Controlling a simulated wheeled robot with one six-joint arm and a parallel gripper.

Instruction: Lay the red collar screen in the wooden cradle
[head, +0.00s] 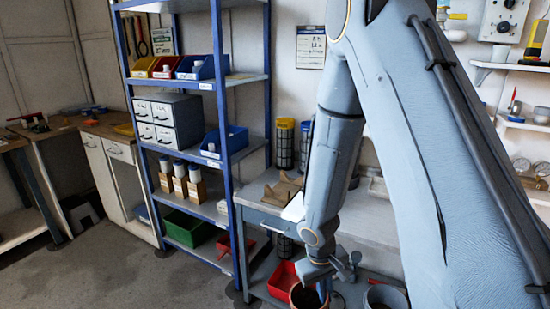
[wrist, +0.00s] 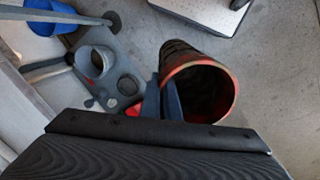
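The red collar screen (wrist: 204,86) is a dark cylinder with a red rim, its open end facing the camera in the wrist view. In the head view its red rim (head: 308,297) shows at the bottom edge, partly cut off. My gripper (wrist: 164,100) is at the left side of the rim, with one finger outside the wall and one inside, and appears shut on it. In the head view my gripper (head: 323,284) points down at the rim. The wooden cradle (head: 284,188) stands on the bench, with nothing seen lying in it.
A yellow-collared screen (head: 284,142) and a blue-collared one (head: 305,145) stand behind the cradle. A blue shelf rack (head: 240,160) rises left of the bench. A red bin (head: 282,279) sits low beside the screen. Open floor (head: 150,282) lies at left.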

